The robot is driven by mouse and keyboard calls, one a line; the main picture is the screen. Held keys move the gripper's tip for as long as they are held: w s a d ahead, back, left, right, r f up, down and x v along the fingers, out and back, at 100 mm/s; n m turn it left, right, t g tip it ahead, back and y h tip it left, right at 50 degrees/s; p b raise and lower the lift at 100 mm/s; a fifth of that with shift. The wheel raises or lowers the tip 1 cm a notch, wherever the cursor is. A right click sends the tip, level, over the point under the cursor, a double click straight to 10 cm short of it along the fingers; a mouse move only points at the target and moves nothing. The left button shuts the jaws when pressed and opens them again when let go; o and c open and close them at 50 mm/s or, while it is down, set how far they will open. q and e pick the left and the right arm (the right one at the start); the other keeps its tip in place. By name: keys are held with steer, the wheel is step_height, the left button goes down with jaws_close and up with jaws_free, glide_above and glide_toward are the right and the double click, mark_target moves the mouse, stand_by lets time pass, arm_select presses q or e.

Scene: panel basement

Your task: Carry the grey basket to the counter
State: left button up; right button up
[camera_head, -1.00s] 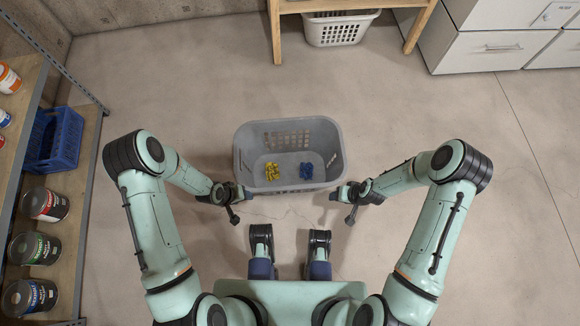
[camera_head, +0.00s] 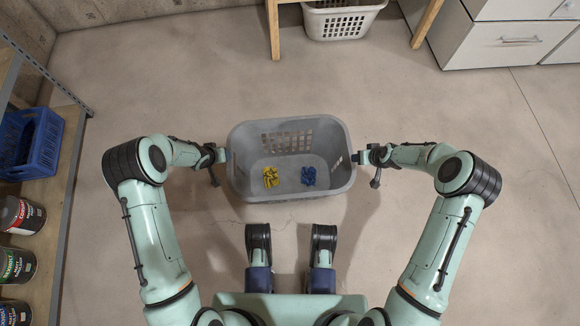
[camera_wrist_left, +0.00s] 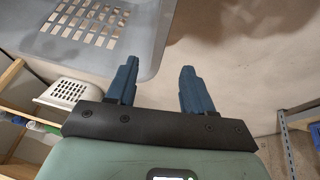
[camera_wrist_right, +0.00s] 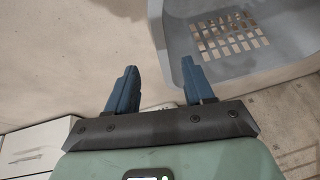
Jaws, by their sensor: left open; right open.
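The grey basket (camera_head: 290,190) stands on the floor in front of me, holding yellow pieces (camera_head: 271,177) and blue pieces (camera_head: 308,175). My left gripper (camera_head: 225,155) is open beside the basket's left side, close to the rim. My right gripper (camera_head: 358,157) is open beside its right side, close to the rim. In the left wrist view the basket (camera_wrist_left: 120,52) fills the upper left, with floor between the fingers (camera_wrist_left: 158,82). In the right wrist view the basket (camera_wrist_right: 265,72) is at the upper right, with floor between the fingers (camera_wrist_right: 160,82).
A shelf (camera_head: 75,140) on the left holds a blue crate (camera_head: 45,150) and several paint cans (camera_head: 18,215). A wooden-legged stand (camera_head: 273,30) with a white basket (camera_head: 335,22) under it is at the back. White drawers (camera_head: 500,45) stand at the back right. The floor between is clear.

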mark_target(350, 158)
arm_select(q)
steer(key=x, duration=1.3)
arm_select(e)
steer(key=x, duration=1.2)
steer(key=shift+w+f, duration=0.1)
steer(key=shift+f, duration=0.3)
arm_select(q)
steer(key=shift+r, duration=0.1)
jaws_close()
arm_select(e)
jaws_close()
steer(key=shift+r, duration=0.1)
